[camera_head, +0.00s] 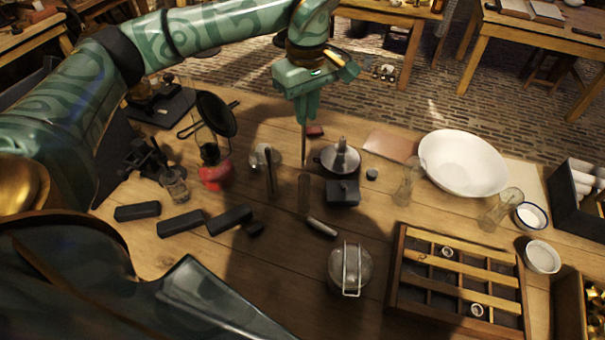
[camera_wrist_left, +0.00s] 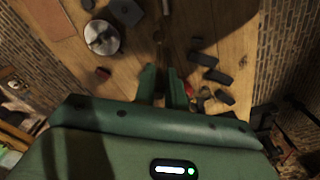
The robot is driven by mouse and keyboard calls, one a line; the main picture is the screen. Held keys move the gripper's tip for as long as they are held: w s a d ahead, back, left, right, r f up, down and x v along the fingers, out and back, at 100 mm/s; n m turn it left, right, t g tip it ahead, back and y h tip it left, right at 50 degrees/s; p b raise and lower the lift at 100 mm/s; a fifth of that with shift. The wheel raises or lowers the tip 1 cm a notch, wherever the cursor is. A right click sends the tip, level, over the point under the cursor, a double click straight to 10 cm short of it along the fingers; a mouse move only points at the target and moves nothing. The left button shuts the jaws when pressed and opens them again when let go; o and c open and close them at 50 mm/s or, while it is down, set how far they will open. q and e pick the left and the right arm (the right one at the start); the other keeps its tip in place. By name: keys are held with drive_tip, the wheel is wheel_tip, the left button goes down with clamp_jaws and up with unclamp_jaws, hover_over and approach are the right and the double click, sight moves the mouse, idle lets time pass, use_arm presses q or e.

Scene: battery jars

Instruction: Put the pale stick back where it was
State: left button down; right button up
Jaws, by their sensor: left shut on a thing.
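My left gripper (camera_head: 302,112) is high over the back middle of the table, pointing down. It is shut on a thin stick (camera_head: 303,145), which hangs upright below the fingers and looks light brown in this light. The left wrist view shows the two green fingers (camera_wrist_left: 164,88) close together, with the stick hard to make out between them. Upright below the stick in the head view is a brownish narrow piece (camera_head: 304,193); I cannot tell whether they touch. A dark upright rod (camera_head: 270,172) stands to its left. My right gripper is not in view.
A round metal vessel (camera_head: 340,158) and dark block (camera_head: 343,192) stand close right. A red thing (camera_head: 215,176), dark bars (camera_head: 181,223) and a short pale cylinder (camera_head: 321,227) lie around. A glass jar (camera_head: 350,268), slatted wooden tray (camera_head: 400,298) and white bowl (camera_head: 463,160) are right.

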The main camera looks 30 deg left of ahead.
sight(304, 138)
use_arm(q)
wheel_tip(304, 138, down, 17)
drive_tip(key=b, duration=0.3)
drive_tip(key=shift+r, duration=0.2)
drive_tip(key=shift+d, duration=0.1)
drive_tip(key=c, duration=1.5)
unclamp_jaws()
drive_tip(key=shift+f, duration=0.1)
drive_tip(key=shift+o, duration=0.2)
wheel_tip(304, 138, up, 12)
drive_tip(key=p, duration=0.2)
